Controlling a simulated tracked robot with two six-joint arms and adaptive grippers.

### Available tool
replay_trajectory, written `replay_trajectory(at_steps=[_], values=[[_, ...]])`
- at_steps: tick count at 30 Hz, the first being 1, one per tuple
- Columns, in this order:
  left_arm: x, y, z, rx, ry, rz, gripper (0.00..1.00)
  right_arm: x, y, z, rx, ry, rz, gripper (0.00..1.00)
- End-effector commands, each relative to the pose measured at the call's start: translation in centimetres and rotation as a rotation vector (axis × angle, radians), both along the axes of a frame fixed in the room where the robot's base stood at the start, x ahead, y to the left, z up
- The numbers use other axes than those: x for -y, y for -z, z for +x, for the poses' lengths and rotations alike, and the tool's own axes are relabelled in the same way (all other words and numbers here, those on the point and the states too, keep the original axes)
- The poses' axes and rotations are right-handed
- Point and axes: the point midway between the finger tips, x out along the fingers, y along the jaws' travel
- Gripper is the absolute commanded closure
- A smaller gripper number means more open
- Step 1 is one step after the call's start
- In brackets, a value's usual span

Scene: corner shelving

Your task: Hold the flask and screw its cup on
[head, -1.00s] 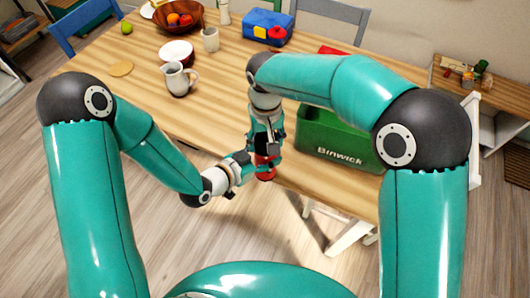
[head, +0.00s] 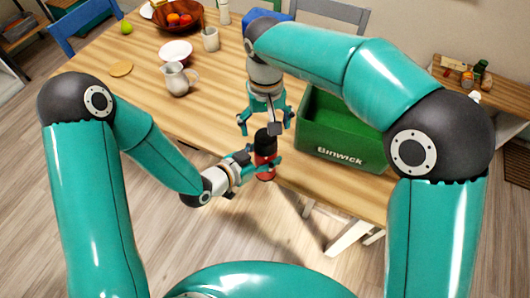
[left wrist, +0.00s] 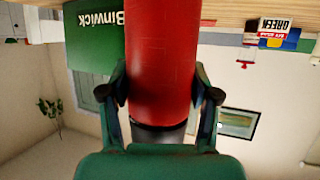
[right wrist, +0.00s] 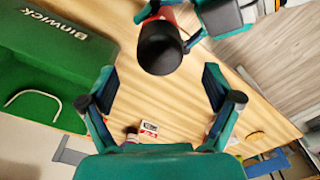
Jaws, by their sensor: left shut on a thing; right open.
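The red flask (head: 266,171) stands upright at the table's front edge, with its black cup (right wrist: 158,50) on top. I cannot tell how tightly the cup sits. My left gripper (head: 262,163) is shut around the flask's red body from the side. In the left wrist view the red body (left wrist: 163,65) fills the space between the fingers, with the dark top below it in the picture. My right gripper (head: 264,125) is open and empty, above the cup and apart from it. In the right wrist view the cup lies beyond the open fingers (right wrist: 158,85).
A green Binwick crate (head: 343,160) stands close to the right of the flask. A white jug (head: 177,80), a bowl (head: 176,50), a cup (head: 210,40) and a fruit bowl (head: 180,27) stand farther back.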

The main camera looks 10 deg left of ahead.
Motion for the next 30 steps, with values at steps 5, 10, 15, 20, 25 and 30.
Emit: replay_trajectory(at_steps=[5, 10, 15, 20, 25, 30], values=[[0.0, -0.1, 0.1, 0.004, -0.001, -0.002, 1.00, -0.1, -3.4, 0.1, 0.003, -0.001, 0.002, 0.11], [0.0, -0.1, 0.1, 0.004, -0.001, -0.002, 1.00, 0.0, -5.1, 0.1, 0.001, 0.000, 0.000, 0.11], [0.0, -0.1, 0.1, 0.004, -0.001, -0.002, 1.00, 0.0, -5.5, 0.0, -0.001, -0.001, 0.000, 0.11], [0.0, -0.1, 0.1, 0.004, -0.001, -0.002, 1.00, 0.0, -5.4, 0.0, -0.001, 0.000, 0.000, 0.11], [0.0, -0.1, 0.1, 0.004, -0.001, -0.002, 1.00, 0.3, -5.2, -0.1, -0.007, 0.019, -0.003, 0.11], [0.0, -0.1, 0.1, 0.004, -0.001, -0.002, 1.00, 1.9, -3.4, -1.4, -0.052, 0.152, -0.025, 0.11]])
